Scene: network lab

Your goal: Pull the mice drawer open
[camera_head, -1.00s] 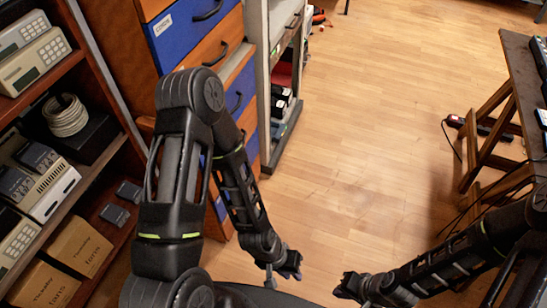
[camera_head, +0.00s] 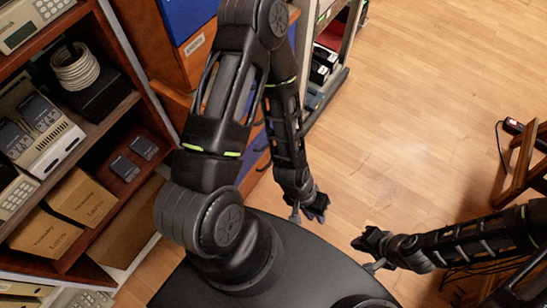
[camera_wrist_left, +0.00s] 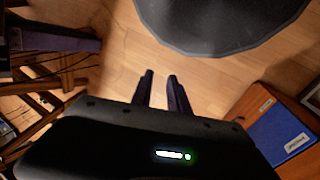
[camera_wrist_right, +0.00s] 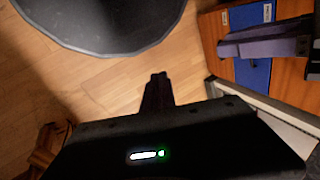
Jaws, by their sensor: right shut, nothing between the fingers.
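The drawer cabinet stands at upper left in the head view, with orange and blue fronts. A blue drawer (camera_head: 183,18) shows at its top and an orange drawer (camera_head: 200,58) with a small label is below it. I cannot read the labels, so I cannot tell which is the mice drawer. My left arm hides much of the cabinet. My left gripper (camera_head: 314,211) is open and empty, in front of the cabinet and apart from it; its fingers show parted in the left wrist view (camera_wrist_left: 162,88). My right gripper (camera_head: 362,245) is shut and empty, over the floor.
A shelf with instruments, a white cable coil (camera_head: 76,68) and cardboard boxes (camera_head: 82,200) stands at left. A grey rack (camera_head: 330,85) with dark items adjoins the cabinet. A wooden table (camera_head: 530,165) is at right. The floor (camera_head: 420,110) between is clear.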

